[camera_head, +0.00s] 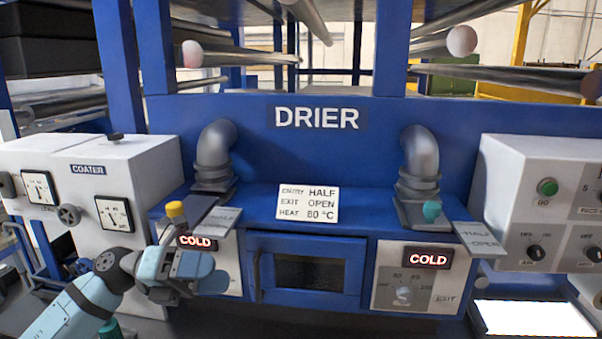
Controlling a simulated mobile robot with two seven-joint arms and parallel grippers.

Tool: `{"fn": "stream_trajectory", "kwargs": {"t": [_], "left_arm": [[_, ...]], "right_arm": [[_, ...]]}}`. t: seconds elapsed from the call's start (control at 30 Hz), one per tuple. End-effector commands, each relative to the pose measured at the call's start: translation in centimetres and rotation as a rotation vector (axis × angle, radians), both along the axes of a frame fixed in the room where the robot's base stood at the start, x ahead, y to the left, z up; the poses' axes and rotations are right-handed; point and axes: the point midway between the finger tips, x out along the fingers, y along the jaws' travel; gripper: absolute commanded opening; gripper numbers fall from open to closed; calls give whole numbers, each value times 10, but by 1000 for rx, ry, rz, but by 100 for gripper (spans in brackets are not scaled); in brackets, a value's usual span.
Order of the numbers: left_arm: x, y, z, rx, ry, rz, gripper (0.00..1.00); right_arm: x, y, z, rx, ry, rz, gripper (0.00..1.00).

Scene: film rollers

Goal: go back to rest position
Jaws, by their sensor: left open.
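My left arm comes in from the lower left. My left gripper (203,273), with light blue fingers, is open in front of the left part of the blue drier (300,150). It partly covers the panel under the left COLD display (197,242). A yellow-topped handle (175,210) stands just above and behind the gripper; I cannot tell whether they touch. My right gripper is not in view.
A card (308,203) reads entry half, exit open, heat 80 °C. The drier has a windowed door (306,272), a teal knob (432,211) and a right COLD display (428,259) above a dial (404,294). White cabinets (88,170) flank it, with rollers overhead.

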Motion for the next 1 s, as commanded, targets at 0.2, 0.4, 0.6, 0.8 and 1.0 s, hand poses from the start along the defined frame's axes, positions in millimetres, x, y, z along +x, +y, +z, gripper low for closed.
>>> {"fn": "stream_trajectory", "kwargs": {"t": [0.2, 0.4, 0.6, 0.8, 1.0], "left_arm": [[0, -2, -53, -453, 496, 231, 65], [-7, 22, -144, -760, 1009, 533, 65], [-64, 47, -271, -947, 1565, 886, 65], [-148, 54, -363, -1002, 1992, 1157, 65], [-194, 54, -397, -1000, 2180, 1273, 65]], "right_arm": [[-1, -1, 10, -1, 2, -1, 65], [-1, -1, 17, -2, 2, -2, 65], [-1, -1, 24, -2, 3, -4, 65], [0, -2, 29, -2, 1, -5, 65], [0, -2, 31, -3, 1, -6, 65]]}}
